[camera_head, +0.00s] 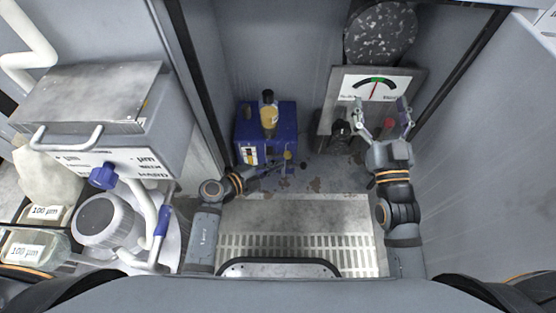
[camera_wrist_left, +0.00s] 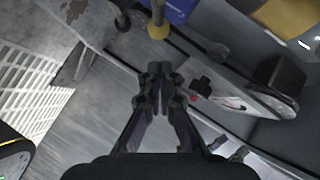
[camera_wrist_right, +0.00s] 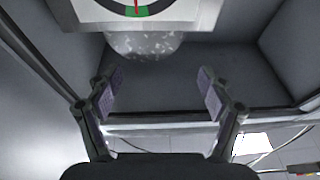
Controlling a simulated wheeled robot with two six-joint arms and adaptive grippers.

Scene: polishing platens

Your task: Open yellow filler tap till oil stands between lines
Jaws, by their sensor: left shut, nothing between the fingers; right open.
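The blue oil unit (camera_head: 283,119) stands at the back left of the bay, with a bottle of amber oil (camera_head: 268,115) on top. A pale sight window (camera_head: 249,155) is on its front; the oil level and lines are too small to read. A small yellow tap (camera_head: 287,155) sticks out at its front right. In the left wrist view a yellow round knob (camera_wrist_left: 158,31) shows below the blue body. My left gripper (camera_head: 279,169) is shut and empty, just in front of the tap, apparently apart from it. My right gripper (camera_head: 382,106) is open and empty before the gauge panel.
The gauge panel (camera_head: 348,88) with a red needle stands at the back right, a dark speckled disc (camera_head: 380,33) above it. A red knob (camera_head: 388,124) and a dark knob (camera_head: 340,131) sit below. A slotted metal floor plate (camera_head: 300,212) lies clear in front.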

